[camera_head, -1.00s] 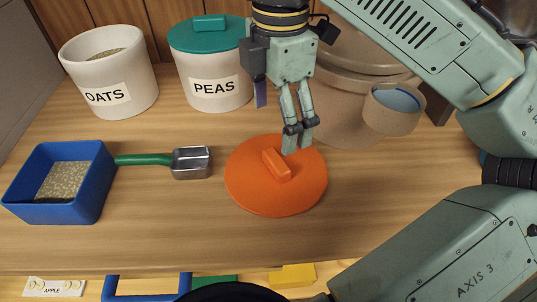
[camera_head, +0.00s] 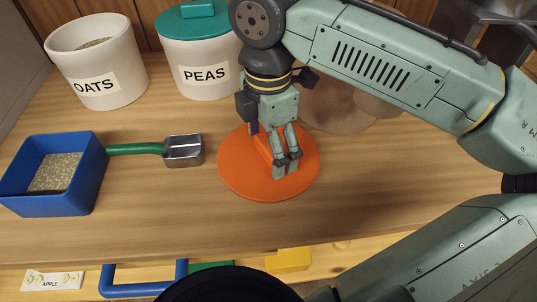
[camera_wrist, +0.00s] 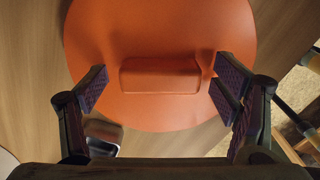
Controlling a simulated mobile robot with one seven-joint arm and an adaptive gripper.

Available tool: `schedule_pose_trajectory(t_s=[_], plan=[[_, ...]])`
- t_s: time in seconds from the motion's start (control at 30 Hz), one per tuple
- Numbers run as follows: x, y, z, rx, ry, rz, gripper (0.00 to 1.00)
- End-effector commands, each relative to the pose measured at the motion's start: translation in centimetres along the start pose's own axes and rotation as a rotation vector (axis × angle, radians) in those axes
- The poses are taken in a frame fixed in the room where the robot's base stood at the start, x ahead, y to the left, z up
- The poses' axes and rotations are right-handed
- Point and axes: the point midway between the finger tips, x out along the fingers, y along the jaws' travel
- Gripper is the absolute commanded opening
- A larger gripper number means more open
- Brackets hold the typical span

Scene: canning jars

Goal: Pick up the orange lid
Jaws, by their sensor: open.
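The orange lid (camera_head: 240,178) is a flat round disc lying on the wooden counter, with a raised bar handle on top. In the wrist view the lid (camera_wrist: 160,30) fills the upper middle, and its handle (camera_wrist: 160,75) lies crosswise. My gripper (camera_head: 287,168) is over the lid in the head view and hides part of the handle. In the wrist view my gripper (camera_wrist: 157,90) is open, with one finger pad beyond each end of the handle. The right pad looks close to the handle's end; I cannot tell if they touch.
A metal scoop (camera_head: 183,151) with a green handle lies left of the lid, beside a blue bin (camera_head: 50,203) of grain. White OATS (camera_head: 98,68) and PEAS (camera_head: 198,58) jars stand behind. A tan container (camera_head: 345,112) is behind my gripper. The counter in front is clear.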

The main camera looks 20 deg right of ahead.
Motion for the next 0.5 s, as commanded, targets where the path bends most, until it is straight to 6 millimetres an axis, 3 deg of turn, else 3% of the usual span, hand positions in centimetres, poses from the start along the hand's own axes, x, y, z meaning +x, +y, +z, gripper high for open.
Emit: schedule_pose_trajectory(t_s=[0.5], plan=[[-0.04,0.01,0.00,0.000,0.000,0.000,0.50]])
